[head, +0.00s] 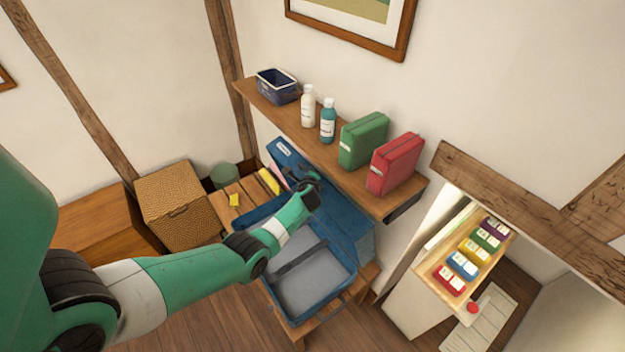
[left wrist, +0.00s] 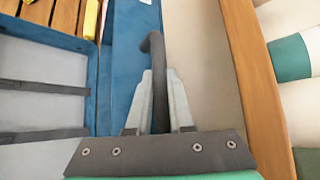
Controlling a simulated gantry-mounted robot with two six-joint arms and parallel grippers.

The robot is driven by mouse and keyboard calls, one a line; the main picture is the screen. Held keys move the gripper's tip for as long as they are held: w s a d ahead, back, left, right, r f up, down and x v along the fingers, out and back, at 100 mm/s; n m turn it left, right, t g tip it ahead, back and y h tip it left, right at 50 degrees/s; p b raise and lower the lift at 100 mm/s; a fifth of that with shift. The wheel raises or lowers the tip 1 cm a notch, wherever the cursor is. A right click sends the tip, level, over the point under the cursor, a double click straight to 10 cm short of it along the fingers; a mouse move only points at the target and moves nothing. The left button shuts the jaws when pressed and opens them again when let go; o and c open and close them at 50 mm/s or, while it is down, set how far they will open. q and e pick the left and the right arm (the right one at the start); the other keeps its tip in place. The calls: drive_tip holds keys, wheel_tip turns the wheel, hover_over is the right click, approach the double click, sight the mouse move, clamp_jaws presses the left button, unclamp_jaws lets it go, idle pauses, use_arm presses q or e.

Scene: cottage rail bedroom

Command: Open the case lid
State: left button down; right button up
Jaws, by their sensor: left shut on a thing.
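The blue case (head: 348,284) lies on a low wooden bench, its grey inside with a dark strap facing up. Its blue lid (head: 345,222) stands raised at the back of the case, on the wall side below the shelf. My left gripper (head: 311,181) is at the lid's upper edge, partly hiding it. In the left wrist view, the left gripper (left wrist: 160,85) is shut on a dark curved handle (left wrist: 154,45) beside the blue lid (left wrist: 124,70). The open grey inside (left wrist: 40,110) with dark straps shows to the left. My right gripper is not in view.
A wooden shelf (head: 395,207) runs close above the lid, bearing a navy bin (head: 277,88), two bottles, a green box (head: 362,140) and a red box (head: 394,165). A wicker box (head: 178,205) stands left. A rack of coloured items (head: 462,265) is right.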

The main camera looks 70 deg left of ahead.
use_arm(q)
drive_tip(key=shift+w+a, duration=0.1)
drive_tip(key=shift+w, duration=0.25)
drive_tip(key=c, duration=0.8)
unclamp_jaws()
drive_tip(key=shift+s, duration=0.1)
drive_tip(key=shift+r, duration=0.1)
drive_tip(key=shift+d+r+p, duration=0.25)
drive_tip(key=shift+d+p, duration=0.05)
drive_tip(key=shift+p, duration=0.1)
drive_tip(key=p+v, duration=0.3)
drive_tip(key=v, duration=0.1)
drive_tip(key=shift+s+d+r, duration=0.15)
drive_tip(key=shift+d+r, duration=0.05)
drive_tip(key=p+v, duration=0.1)
drive_tip(key=v, duration=0.5)
drive_tip(key=shift+s+d+f, duration=0.1)
drive_tip(key=shift+d, duration=0.05)
